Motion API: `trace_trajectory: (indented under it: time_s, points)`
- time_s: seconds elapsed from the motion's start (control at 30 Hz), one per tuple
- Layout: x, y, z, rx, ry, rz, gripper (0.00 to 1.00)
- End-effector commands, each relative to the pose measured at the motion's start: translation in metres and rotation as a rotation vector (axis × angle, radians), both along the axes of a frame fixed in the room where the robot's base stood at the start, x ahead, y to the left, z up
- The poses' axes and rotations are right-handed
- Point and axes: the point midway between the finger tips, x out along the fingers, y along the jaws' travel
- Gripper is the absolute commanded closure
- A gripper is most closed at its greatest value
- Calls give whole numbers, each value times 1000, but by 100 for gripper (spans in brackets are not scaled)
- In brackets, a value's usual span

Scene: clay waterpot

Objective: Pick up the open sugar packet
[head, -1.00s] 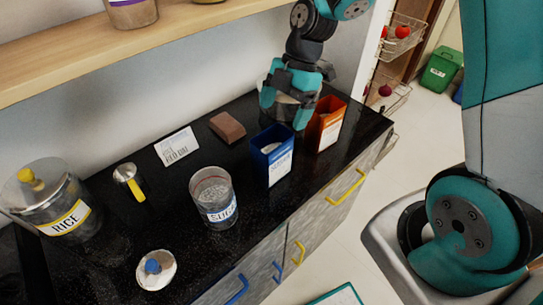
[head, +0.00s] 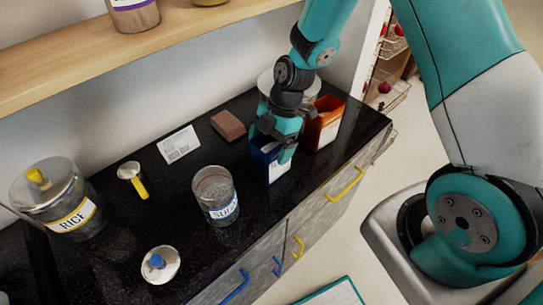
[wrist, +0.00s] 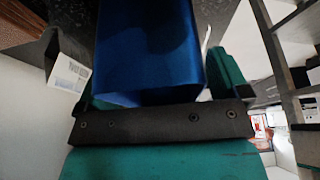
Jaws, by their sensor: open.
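The open sugar packet (head: 272,172) is a blue, upright, open-topped packet with a white label, standing near the front edge of the black counter. My gripper (head: 271,146) is down over its top from above, with its fingers on either side, and hides much of its upper part. In the wrist view the blue packet (wrist: 150,45) fills the space between the two open teal fingers (wrist: 158,82). I cannot tell whether the fingers touch it.
An orange open packet (head: 326,125) stands close to the right of the gripper. A glass jar labelled for sugar (head: 215,192), a lid with a blue knob (head: 160,264), a brown block (head: 228,126), a white card (head: 180,145), a metal scoop (head: 132,178) and a rice jar (head: 60,195) lie leftward.

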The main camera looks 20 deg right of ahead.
Motion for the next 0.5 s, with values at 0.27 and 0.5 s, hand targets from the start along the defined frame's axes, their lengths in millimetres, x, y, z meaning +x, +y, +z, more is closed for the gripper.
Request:
trace_trajectory:
  time_s: [0.27,0.5]
  points:
    - [0,0,0,0,0,0,59]
    - [0,0,1,1,-1,0,86]
